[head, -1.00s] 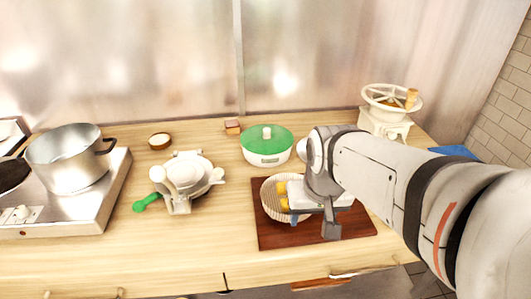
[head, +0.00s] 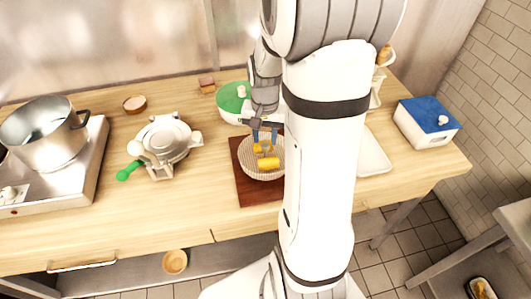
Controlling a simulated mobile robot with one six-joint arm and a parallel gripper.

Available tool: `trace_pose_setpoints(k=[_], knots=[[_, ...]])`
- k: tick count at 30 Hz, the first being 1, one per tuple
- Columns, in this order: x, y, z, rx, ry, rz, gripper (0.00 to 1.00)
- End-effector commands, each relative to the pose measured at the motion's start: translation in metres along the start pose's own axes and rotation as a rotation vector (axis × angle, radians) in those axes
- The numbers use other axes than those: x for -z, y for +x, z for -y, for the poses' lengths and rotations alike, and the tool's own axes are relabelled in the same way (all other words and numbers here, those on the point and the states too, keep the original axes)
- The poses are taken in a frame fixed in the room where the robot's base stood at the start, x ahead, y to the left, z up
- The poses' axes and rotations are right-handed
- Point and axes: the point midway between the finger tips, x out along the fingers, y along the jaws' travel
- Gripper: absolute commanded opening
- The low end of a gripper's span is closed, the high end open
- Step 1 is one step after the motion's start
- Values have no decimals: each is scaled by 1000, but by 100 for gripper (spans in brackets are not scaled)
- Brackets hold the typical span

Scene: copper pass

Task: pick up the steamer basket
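The steamer basket (head: 247,170) is a round, pale, ribbed basket holding yellow pieces (head: 268,163). It sits on a dark red-brown board (head: 250,194) on the counter, and my arm hides part of its right side. My gripper (head: 265,138) points down over the far part of the basket. Its two dark blue fingers stand apart with a gap between them. A yellow piece lies just below the fingertips; I cannot tell whether they touch it or the basket.
A green-lidded white pot (head: 233,98) stands behind the basket. A press-like appliance with a green handle (head: 165,143) is to the left, and a steel pot (head: 45,135) on a burner is farther left. A white tray (head: 373,157) and blue-lidded box (head: 427,123) are right.

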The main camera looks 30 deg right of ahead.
Motion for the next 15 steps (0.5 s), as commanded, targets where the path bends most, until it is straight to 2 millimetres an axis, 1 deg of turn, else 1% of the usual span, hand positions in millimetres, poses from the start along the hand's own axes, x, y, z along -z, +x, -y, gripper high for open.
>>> trace_pose_setpoints(k=[3, 6, 10, 15], knots=[[-3, 17, -2, -2, 1, 7, 34], [-2, 30, -2, -2, 2, 5, 34], [-2, 37, -2, -1, 2, 2, 34], [-2, 38, -2, 0, 2, 1, 34]])
